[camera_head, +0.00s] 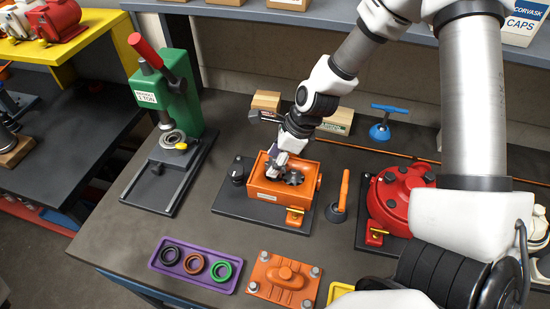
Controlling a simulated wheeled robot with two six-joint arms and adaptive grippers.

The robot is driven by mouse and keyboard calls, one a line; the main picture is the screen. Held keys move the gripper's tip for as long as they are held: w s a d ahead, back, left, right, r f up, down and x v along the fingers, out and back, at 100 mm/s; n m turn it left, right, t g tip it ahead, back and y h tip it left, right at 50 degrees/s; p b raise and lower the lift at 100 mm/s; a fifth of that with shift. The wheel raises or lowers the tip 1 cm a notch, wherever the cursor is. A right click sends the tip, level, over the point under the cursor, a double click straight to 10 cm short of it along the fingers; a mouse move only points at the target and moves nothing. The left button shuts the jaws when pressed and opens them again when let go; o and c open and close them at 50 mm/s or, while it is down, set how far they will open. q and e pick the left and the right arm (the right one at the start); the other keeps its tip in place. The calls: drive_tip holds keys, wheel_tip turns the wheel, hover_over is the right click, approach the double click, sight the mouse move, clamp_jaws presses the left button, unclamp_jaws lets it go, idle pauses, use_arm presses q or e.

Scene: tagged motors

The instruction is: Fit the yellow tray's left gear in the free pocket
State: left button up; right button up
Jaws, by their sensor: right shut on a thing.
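An orange gearbox housing (306,190) with an open top stands on a dark base plate in the middle of the bench. My right gripper (276,168) points down into the left part of its opening. It is shut on a gear, which the fingers mostly hide. A dark toothed gear (294,178) shows in the opening just right of the fingers. I cannot tell how deep the held gear sits. The yellow tray (338,291) shows only as a corner at the bottom edge; my arm hides the rest. My left gripper is not in view.
A green press (172,95) stands at the left. A purple tray (196,284) with rings and an orange cover plate (283,280) lie in front. An orange-handled tool (341,197) and a red round housing (395,195) stand right of the gearbox.

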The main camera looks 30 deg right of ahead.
drive_tip(key=shift+f+b, duration=1.05)
drive_tip(key=shift+f, duration=0.3)
drive_tip(key=shift+r, duration=0.2)
drive_tip(key=shift+r+p, duration=0.15)
drive_tip(key=shift+p, duration=0.25)
drive_tip(key=shift+f, duration=0.3)
drive_tip(key=shift+r, duration=0.1)
drive_tip(key=shift+r, duration=0.15)
idle(0.5)
